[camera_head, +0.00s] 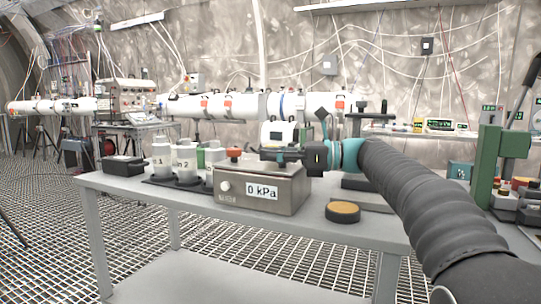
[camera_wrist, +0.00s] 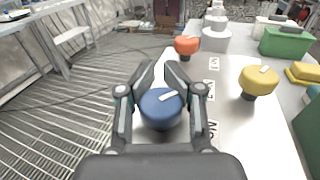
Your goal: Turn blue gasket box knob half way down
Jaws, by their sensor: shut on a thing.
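The blue knob (camera_wrist: 161,110) with a white pointer mark sits on the light top of the gasket box, between my two fingers in the wrist view. My gripper (camera_wrist: 163,80) is shut on this knob, one finger on either side. In the wrist view the pointer mark slants up to the right. The gasket box (camera_head: 253,204) stands on the grey table in the head view, with a "0 kPa" label on its front. My gripper (camera_head: 275,156) reaches over its top from the right. The blue knob is hidden behind my gripper in the head view.
A red-orange knob (camera_wrist: 187,46) and a yellow knob (camera_wrist: 258,82) stand on the same box top. White canisters (camera_head: 184,165) stand left of the box, and a round yellow-topped puck (camera_head: 342,211) lies right of it. The table's front edge (camera_head: 195,211) is clear.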

